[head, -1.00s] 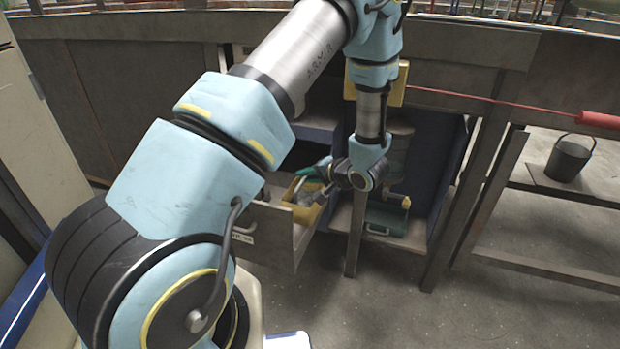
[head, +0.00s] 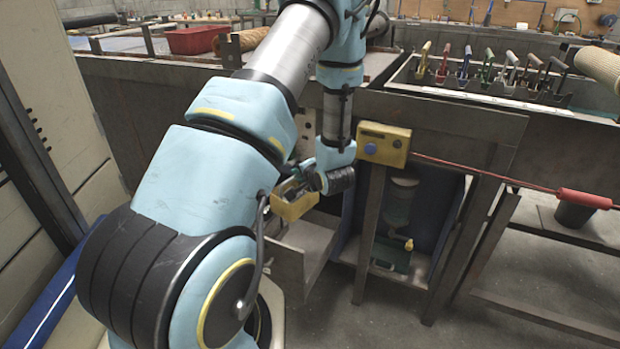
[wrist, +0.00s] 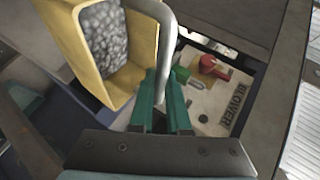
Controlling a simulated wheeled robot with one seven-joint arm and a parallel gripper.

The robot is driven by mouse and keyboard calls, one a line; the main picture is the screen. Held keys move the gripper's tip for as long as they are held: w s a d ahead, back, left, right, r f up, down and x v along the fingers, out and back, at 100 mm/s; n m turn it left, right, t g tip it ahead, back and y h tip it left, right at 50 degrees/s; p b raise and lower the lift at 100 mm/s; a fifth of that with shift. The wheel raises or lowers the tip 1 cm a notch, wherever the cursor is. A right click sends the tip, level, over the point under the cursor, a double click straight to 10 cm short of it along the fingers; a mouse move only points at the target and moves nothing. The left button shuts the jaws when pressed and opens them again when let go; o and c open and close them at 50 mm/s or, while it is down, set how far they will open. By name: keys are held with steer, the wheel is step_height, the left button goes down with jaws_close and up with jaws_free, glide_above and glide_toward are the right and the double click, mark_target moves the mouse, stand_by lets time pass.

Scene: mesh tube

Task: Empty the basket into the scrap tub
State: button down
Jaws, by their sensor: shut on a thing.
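A yellow basket (head: 296,206) hangs at my gripper (head: 308,186) in front of the bench, above an open drawer. In the wrist view the basket (wrist: 72,38) holds grey lumpy material (wrist: 102,42), and its grey bar handle (wrist: 168,38) passes at the green fingers of my gripper (wrist: 165,88). The gripper is shut on this handle. The basket looks about upright in the head view; part of it is hidden by my arm. A red tub (head: 192,40) stands on the bench at the back left, and a dark bucket (head: 574,214) at the right. I cannot tell which is the scrap tub.
The pulled-out drawer (head: 282,262) stands below the basket. In the wrist view a panel marked BLOWER (wrist: 232,102) with a red part (wrist: 212,66) lies beneath. A yellow switch box (head: 384,144) is close right of my gripper. A red bar (head: 584,199) juts out.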

steer(key=s+a+r+m+h+p, duration=0.1)
steer(key=a+r+p, duration=0.4)
steer(key=r+p, duration=0.7)
steer(key=s+a+r+m+h+p, duration=0.1)
steer(key=a+r+m+h+p, duration=0.2)
steer(key=r+p, duration=0.9)
steer(key=a+p, duration=0.1)
steer(key=a, duration=0.2)
steer(key=shift+s+t+p, duration=0.3)
steer(key=shift+s+p, duration=0.05)
steer(key=shift+s, duration=0.05)
